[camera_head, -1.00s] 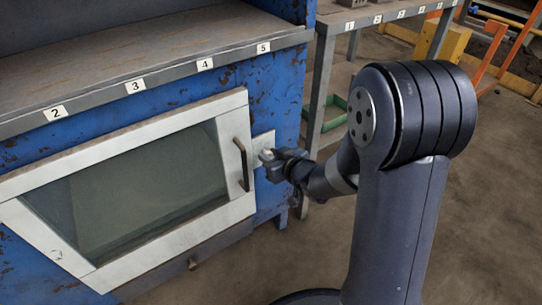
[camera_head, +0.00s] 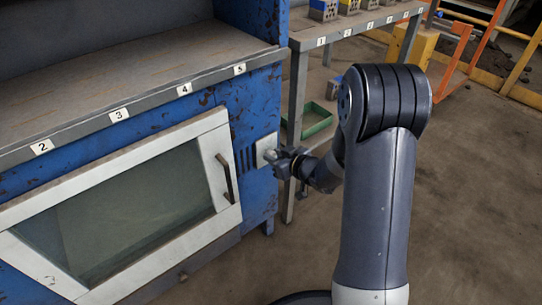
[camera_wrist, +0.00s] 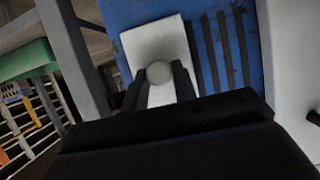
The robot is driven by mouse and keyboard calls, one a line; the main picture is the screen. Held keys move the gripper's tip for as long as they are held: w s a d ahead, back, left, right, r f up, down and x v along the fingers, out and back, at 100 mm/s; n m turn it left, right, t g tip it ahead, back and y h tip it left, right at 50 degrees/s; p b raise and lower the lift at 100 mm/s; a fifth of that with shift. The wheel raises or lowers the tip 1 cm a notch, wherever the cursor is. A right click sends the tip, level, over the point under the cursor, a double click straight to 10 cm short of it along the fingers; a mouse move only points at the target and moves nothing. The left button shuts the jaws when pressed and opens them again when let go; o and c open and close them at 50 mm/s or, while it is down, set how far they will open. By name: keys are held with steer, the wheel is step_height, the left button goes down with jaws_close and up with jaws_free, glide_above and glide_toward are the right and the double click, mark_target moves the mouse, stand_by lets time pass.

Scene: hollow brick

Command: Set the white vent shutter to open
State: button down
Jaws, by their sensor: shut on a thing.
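The white vent shutter (camera_head: 264,146) is a small plate on the blue cabinet front, near its right edge. Dark vertical vent slots (camera_head: 247,160) show uncovered between it and the oven-like door. In the wrist view the shutter (camera_wrist: 150,36) carries a pale round knob (camera_wrist: 158,72), and the slots (camera_wrist: 222,50) lie to its right. My gripper (camera_head: 272,155) is at the shutter, shut on the knob. In the wrist view the fingers of my gripper (camera_wrist: 160,84) sit on either side of the knob. The plate's lower part is hidden behind the gripper.
A white-framed glass door (camera_head: 216,150) with a dark handle (camera_head: 225,180) is left of the slots. A numbered grey ledge (camera_head: 140,110) runs above. At right stand a grey table (camera_head: 350,32) with several bricks and a green tray (camera_head: 318,120) below. Open floor lies right.

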steer(key=shift+w+d, duration=0.15)
steer(key=c, duration=1.1)
jaws_free()
steer(key=shift+d, duration=0.1)
steer(key=shift+c, duration=0.2)
steer(key=p+v, duration=0.3)
steer(key=v, duration=0.7)
steer(key=shift+s+d, duration=0.2)
steer(key=shift+s, duration=0.1)
steer(key=shift+r, duration=0.1)
steer(key=b+x, duration=0.3)
steer(key=x, duration=0.8)
steer(key=shift+s+a, duration=0.1)
steer(key=shift+a, duration=0.05)
steer(key=shift+s+a+r+b, duration=0.1)
steer(key=shift+s+a+b, duration=0.3)
steer(key=shift+a, duration=0.1)
